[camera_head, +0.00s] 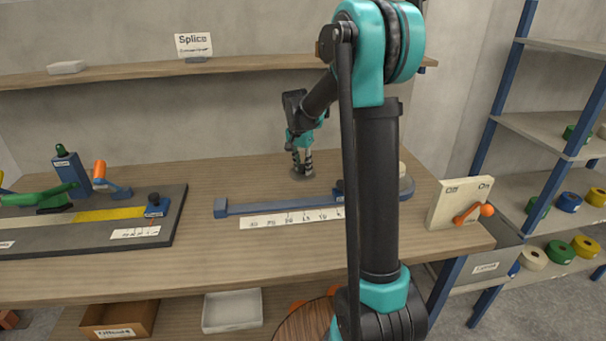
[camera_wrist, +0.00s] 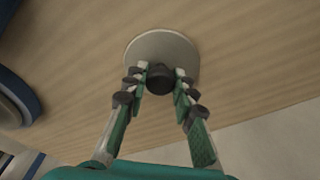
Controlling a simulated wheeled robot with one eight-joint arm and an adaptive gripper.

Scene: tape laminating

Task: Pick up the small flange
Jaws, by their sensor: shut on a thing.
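The small flange is a grey round disc with a dark knob in its middle. In the wrist view the disc (camera_wrist: 178,47) lies under the fingertips, and the dark knob sits between them. My gripper (camera_wrist: 160,82) is shut on the knob, with a green-padded finger on each side. In the head view the flange (camera_head: 301,174) is on the wooden bench behind the blue rail, with my gripper (camera_head: 301,158) right above it, pointing down. Whether the disc touches the bench or is slightly raised I cannot tell.
A blue rail (camera_head: 270,208) with a printed scale lies in front of the flange. A dark splicing station (camera_head: 100,222) stands at the left. A switch panel with an orange lever (camera_head: 466,213) stands at the right edge. A shelf (camera_head: 140,72) runs above the bench.

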